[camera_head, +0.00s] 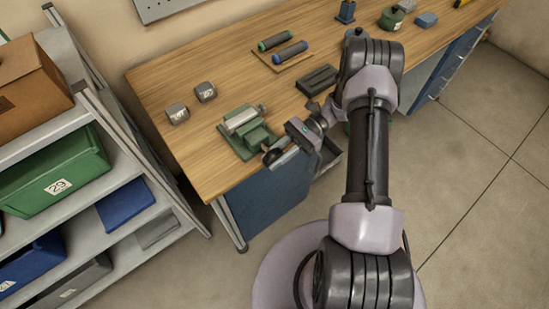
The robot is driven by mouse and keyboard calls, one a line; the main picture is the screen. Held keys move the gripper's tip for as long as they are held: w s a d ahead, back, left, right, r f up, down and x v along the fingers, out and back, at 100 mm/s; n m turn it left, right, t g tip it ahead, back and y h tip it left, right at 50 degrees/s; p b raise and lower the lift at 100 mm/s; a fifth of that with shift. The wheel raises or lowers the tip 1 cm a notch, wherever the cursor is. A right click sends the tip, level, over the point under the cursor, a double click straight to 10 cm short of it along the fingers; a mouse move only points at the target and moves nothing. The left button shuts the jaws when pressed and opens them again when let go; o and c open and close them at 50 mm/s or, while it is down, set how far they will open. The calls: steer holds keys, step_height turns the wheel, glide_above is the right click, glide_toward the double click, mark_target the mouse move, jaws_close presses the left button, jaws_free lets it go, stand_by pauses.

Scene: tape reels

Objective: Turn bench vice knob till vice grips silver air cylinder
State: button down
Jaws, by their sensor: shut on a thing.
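The green bench vice (257,135) stands near the front edge of the wooden bench, at its left end. The silver air cylinder (241,118) lies across the far part of the vice, between its jaws. Whether the jaws touch it is too small to tell. My gripper (270,157) is at the near side of the vice, by the bench edge. It is shut on the vice knob, which the fingers mostly hide.
Two small grey blocks with labels (177,113) (206,92) lie left of the vice. A dark tray (318,80) and a small board with green and blue rolls (290,52) lie farther back. A shelf with bins (60,165) stands at the left.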

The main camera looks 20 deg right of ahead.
steer(key=shift+f+y+b, duration=0.1)
steer(key=shift+y+b, duration=0.2)
steer(key=shift+y, duration=0.2)
steer(key=shift+g, duration=0.3)
steer(key=c, duration=1.2)
jaws_free()
steer(key=shift+c, duration=0.2)
